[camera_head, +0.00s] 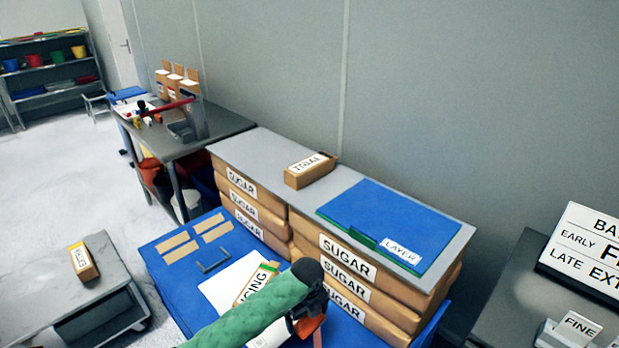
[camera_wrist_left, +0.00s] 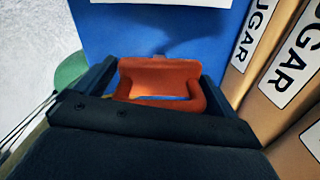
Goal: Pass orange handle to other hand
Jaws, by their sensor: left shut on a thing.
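The orange handle (camera_wrist_left: 158,76) sits between the two fingers of my left gripper (camera_wrist_left: 155,88) in the left wrist view. Its loop shape shows, with an opening near the gripper's palm. My left gripper (camera_head: 312,308) is shut on it. In the head view a small part of the orange handle (camera_head: 309,327) shows below the dark gripper, at the bottom centre; the green-sleeved arm hides much of the area to its left. What the handle belongs to cannot be made out. My right gripper is not in view.
A blue surface (camera_head: 160,262) with brown strips, a white sheet and an icing packet lies below the gripper. Stacked sugar bags (camera_head: 345,262) stand close to its right, under a grey top (camera_head: 250,150). A low grey cart (camera_head: 45,290) stands at the left.

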